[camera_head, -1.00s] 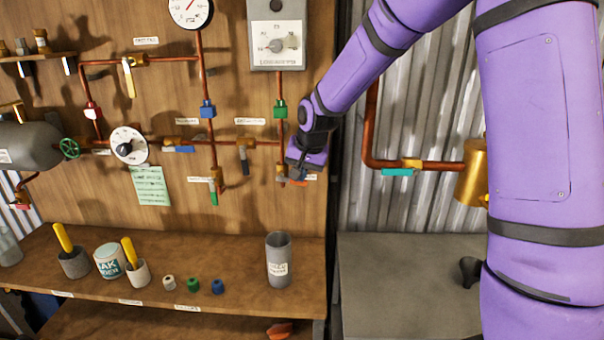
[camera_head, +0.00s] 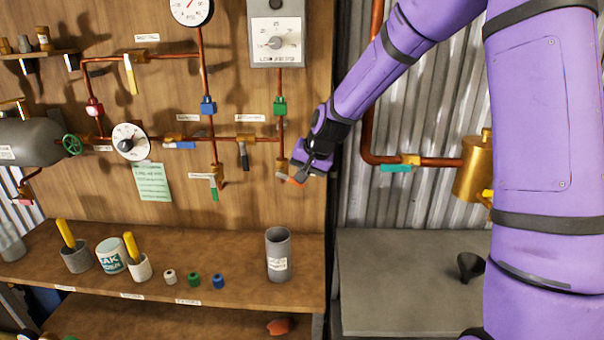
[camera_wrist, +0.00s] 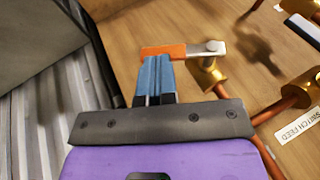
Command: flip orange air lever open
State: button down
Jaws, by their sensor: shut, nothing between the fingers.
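The orange air lever (camera_wrist: 165,51) has an orange sleeve on a grey metal arm that pivots on a brass valve (camera_wrist: 207,76). In the wrist view it lies across the tips of my gripper (camera_wrist: 154,64). The blue fingers are shut, with nothing between them, and their tips are against or very close to the sleeve; contact is not certain. In the head view the lever (camera_head: 295,181) slants down to the right from the lower end of the right copper pipe. My gripper (camera_head: 304,173) is just above and right of it and partly hides the valve.
Another lever (camera_head: 243,156) hangs to the left on the wooden board. A grey cylinder (camera_head: 279,256) stands on the bench below. The board's right edge and corrugated wall are close to my arm. A copper pipe (camera_head: 369,120) runs farther right.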

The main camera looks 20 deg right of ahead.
aim_at(296, 185)
jog(key=shift+f, duration=0.25)
jog(key=f, duration=0.1)
jog(key=a+f, duration=0.1)
jog(key=f, duration=0.2)
jog(key=shift+w+a, duration=0.15)
jog(key=shift+w, duration=0.1)
dwell(0.4)
jog(key=shift+r, duration=0.15)
jog(key=shift+r, duration=0.65)
